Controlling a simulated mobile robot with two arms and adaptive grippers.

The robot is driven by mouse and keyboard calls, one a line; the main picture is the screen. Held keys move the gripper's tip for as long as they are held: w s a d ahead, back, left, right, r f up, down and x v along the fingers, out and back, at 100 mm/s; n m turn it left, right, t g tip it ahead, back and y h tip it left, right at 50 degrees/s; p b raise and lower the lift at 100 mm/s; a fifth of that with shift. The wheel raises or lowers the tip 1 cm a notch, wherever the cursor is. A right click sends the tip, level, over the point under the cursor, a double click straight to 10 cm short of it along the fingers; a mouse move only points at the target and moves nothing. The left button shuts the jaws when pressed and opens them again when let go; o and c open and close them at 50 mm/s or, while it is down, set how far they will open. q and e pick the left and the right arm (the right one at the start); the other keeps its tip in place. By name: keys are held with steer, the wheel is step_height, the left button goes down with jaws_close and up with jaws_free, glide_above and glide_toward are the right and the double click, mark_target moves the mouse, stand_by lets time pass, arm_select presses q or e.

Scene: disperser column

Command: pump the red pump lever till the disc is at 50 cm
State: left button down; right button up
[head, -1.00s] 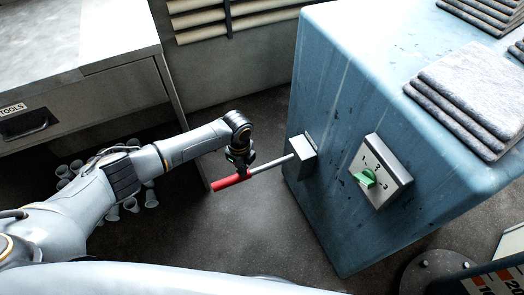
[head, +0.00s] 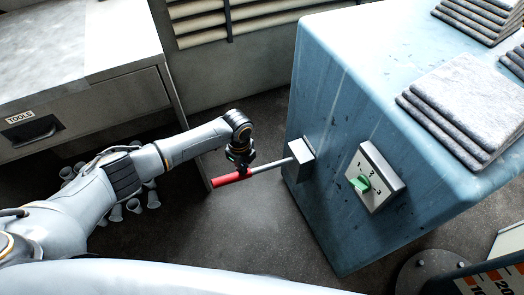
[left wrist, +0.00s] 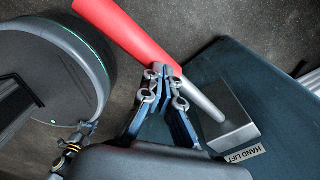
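The red pump lever (head: 229,180) has a red grip and a grey metal rod that enters a small box on the blue cabinet's side. My left gripper (head: 241,172) is at the inner end of the red grip. In the left wrist view, my left gripper (left wrist: 165,76) has its fingers closed around the lever (left wrist: 130,35), near where red meets grey. A HAND LIFT label (left wrist: 243,155) is beside the lever's box. A red-and-white scale (head: 496,280) shows partly at the lower right, with a 20 legible. The disc is not in view.
The blue cabinet (head: 330,105) carries a green selector switch (head: 360,184) and stacks of grey cloth-like pads (head: 468,95). Dark floor lies open under the lever.

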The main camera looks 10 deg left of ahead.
arm_select(q)
step_height(320, 180, up, 2)
steer(key=shift+s+a+r+p, duration=0.1)
steer(key=shift+r+p, duration=0.1)
steer(key=shift+p, duration=0.6)
step_height(320, 180, up, 11)
steer(key=p, duration=1)
steer(key=shift+p, duration=0.3)
arm_select(e)
step_height(320, 180, up, 12)
steer(key=s, duration=0.2)
steer(key=shift+d, duration=0.25)
